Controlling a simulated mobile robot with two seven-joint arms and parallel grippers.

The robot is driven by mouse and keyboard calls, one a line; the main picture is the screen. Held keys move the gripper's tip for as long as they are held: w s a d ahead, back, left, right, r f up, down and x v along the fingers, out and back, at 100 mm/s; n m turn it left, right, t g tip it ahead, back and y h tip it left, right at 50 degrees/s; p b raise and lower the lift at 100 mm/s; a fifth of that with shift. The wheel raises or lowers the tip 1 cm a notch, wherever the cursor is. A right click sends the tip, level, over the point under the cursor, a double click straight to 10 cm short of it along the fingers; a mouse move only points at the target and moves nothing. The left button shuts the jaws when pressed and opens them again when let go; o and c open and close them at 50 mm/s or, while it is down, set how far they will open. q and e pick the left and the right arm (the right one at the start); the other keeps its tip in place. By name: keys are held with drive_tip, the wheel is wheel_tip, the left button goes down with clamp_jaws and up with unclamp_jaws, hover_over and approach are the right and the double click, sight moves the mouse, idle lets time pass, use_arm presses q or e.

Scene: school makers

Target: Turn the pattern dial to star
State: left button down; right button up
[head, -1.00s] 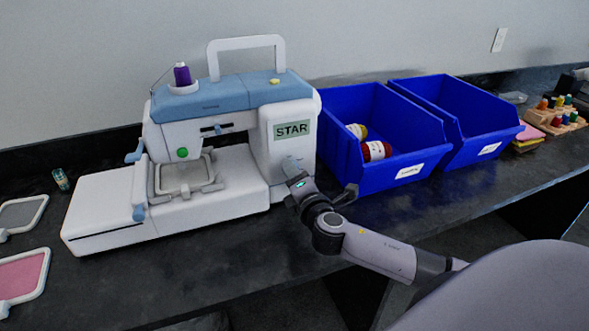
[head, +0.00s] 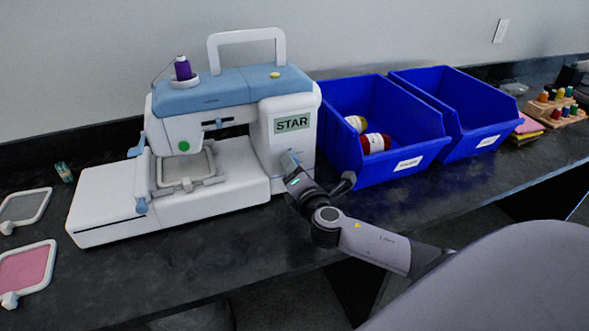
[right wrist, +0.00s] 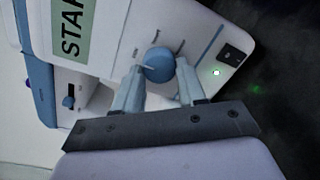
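The white and blue embroidery machine (head: 222,160) stands on the dark counter. Its display (head: 292,124) reads STAR and shows partly in the right wrist view (right wrist: 73,28). My right gripper (right wrist: 160,74) faces the dial, one finger on each side. My left gripper is out of view.
Two blue bins (head: 436,150) stand right of the machine, close to my right arm; the nearer holds thread spools (head: 375,143). Hoops (head: 24,268) lie at the left. A spool rack (head: 556,106) is at the far right. The counter's front strip is mostly clear.

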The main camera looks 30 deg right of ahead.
drive_tip(key=o, duration=0.4)
drive_tip(key=shift+o, duration=0.2)
drive_tip(key=v, duration=0.7)
drive_tip(key=shift+s, duration=0.1)
idle(0.3)
